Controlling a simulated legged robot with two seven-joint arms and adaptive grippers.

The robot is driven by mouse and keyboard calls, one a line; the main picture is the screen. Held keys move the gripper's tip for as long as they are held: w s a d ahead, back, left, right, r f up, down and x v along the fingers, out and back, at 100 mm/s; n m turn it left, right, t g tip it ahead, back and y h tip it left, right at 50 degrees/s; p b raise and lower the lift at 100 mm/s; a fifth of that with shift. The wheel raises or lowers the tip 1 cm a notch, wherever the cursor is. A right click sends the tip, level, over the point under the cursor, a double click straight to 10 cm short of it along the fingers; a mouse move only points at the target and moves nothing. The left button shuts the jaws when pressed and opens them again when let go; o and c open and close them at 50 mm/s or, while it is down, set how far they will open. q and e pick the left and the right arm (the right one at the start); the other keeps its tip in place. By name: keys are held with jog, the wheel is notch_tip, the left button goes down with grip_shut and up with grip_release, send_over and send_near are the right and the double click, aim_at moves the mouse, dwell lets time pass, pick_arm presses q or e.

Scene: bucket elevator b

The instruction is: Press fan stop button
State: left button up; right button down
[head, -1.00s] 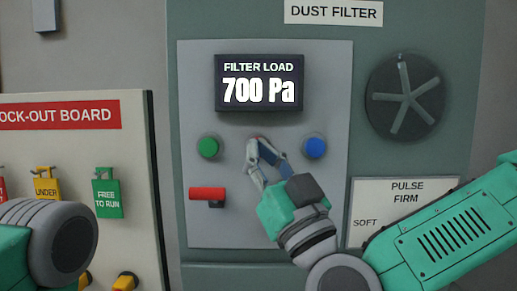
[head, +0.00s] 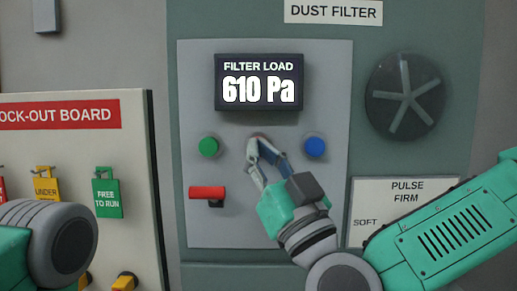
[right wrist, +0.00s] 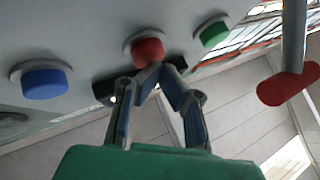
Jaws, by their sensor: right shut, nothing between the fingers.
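The grey panel (head: 265,225) of the dust filter carries a green button (head: 208,146), a red button and a blue button (head: 315,146) in a row. The red button (right wrist: 146,48) shows clearly in the right wrist view; in the head view it is mostly hidden behind my fingers. No lettering names the fan stop button. My right gripper (head: 256,146) is shut and empty. Its fingertips are at the red button's lower edge and overlap its face in the right wrist view; I cannot tell how firmly they touch. My left gripper is out of view; only part of that arm shows.
The display (head: 258,83) above the buttons reads 610 Pa. A red lever (head: 207,193) sits below the green button. A round fan-like disc (head: 405,96) and a PULSE FIRM/SOFT label (head: 400,205) are on the right. The lock-out board (head: 125,235) stands at the left.

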jog(key=shift+s, duration=0.7)
jog(key=shift+s, duration=0.1)
jog(key=s+b, duration=0.1)
jog(key=s, duration=0.4)
jog(key=shift+s, duration=0.4)
